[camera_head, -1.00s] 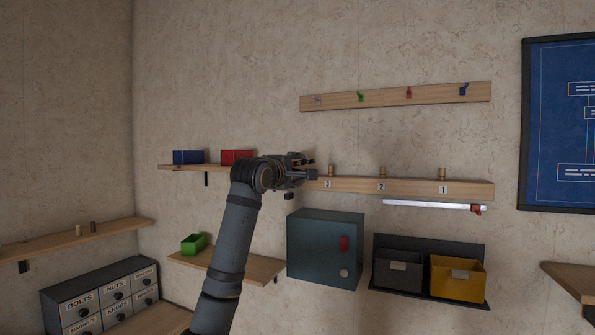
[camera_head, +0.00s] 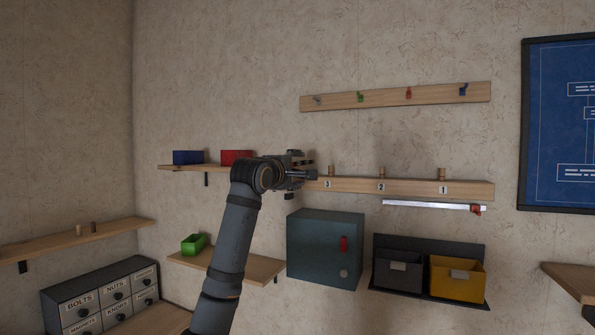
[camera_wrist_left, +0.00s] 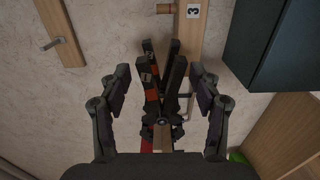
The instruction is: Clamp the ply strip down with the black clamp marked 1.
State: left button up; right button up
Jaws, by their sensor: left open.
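My left gripper (camera_head: 306,172) is at the left end of the numbered wooden rail (camera_head: 410,187), beside the 3 label. In the left wrist view my left gripper (camera_wrist_left: 160,78) is open, with one finger on each side of a cluster of black clamp-like parts (camera_wrist_left: 152,88) with orange-red bands. The fingers look apart from these parts. I cannot tell how many clamps there are, and no mark 1 is readable on them. I cannot single out the ply strip with certainty. My right gripper is not in view.
Three wooden pegs stand along the rail. An upper rail (camera_head: 395,97) carries small coloured hooks. Below are a teal cabinet (camera_head: 325,250), a grey bin (camera_head: 398,272) and a yellow bin (camera_head: 458,280). Red (camera_head: 236,157) and blue (camera_head: 188,157) boxes sit on a shelf at left.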

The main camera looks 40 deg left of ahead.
pick_arm(q)
jog(key=shift+o, duration=0.2)
jog(key=o, duration=0.5)
jog(key=v, duration=1.2)
jog(key=shift+d, duration=0.1)
